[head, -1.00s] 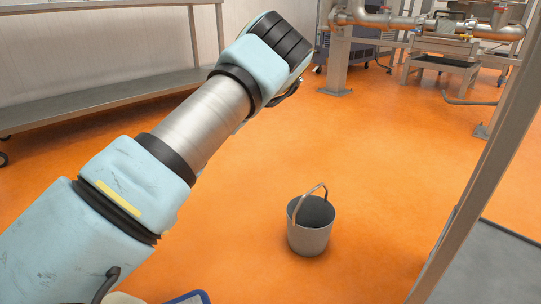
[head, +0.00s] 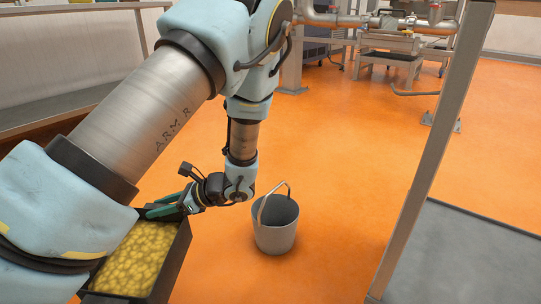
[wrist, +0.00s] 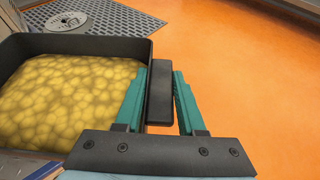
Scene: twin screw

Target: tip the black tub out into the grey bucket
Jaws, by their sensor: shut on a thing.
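The black tub (head: 172,268) is at the lower left of the head view, partly hidden by my arm. It is full of yellow lumps and looks about level. In the wrist view the tub (wrist: 95,44) fills the left side. My gripper (head: 163,206) is shut on the tub's black grip at its right side, with a green finger on each side of it, as the wrist view (wrist: 160,88) shows. The grey bucket (head: 275,236) stands upright on the floor to the right of the tub, apart from it, its handle raised. Its bottom inside is hidden.
A metal post (head: 430,160) rises at the right beside a grey floor area (head: 470,255). Pipes and a metal stand (head: 390,55) are at the back. The orange floor (head: 345,150) around the bucket is clear. A round drain cover (wrist: 66,21) shows behind the tub.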

